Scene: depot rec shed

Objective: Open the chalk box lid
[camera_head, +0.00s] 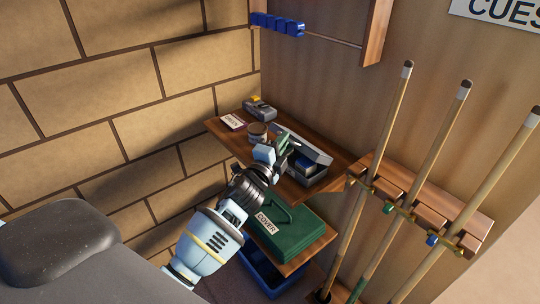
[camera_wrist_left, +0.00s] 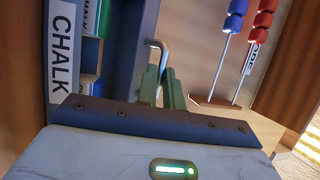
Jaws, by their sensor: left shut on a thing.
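The grey chalk box (camera_head: 306,177) stands on the upper wooden shelf, and its lid (camera_head: 312,149) is tilted up, with contents showing under it. In the left wrist view the CHALK label (camera_wrist_left: 62,48) is on the box, with green and blue chalk pieces beside it and the dark grey lid (camera_wrist_left: 132,45) next to them. My left gripper (camera_head: 284,146) is at the lid's edge. In the wrist view its green fingers (camera_wrist_left: 161,88) are shut on the bent metal lid handle (camera_wrist_left: 162,50). The lid's hinge is hidden. My right gripper is not in view.
The shelf (camera_head: 222,132) also holds a tin (camera_head: 257,131), a card (camera_head: 233,121) and a grey device (camera_head: 260,108). A green folded cover (camera_head: 286,229) lies below, above a blue crate (camera_head: 258,272). Cues (camera_head: 422,165) stand close on the right. Score beads (camera_head: 277,24) hang above.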

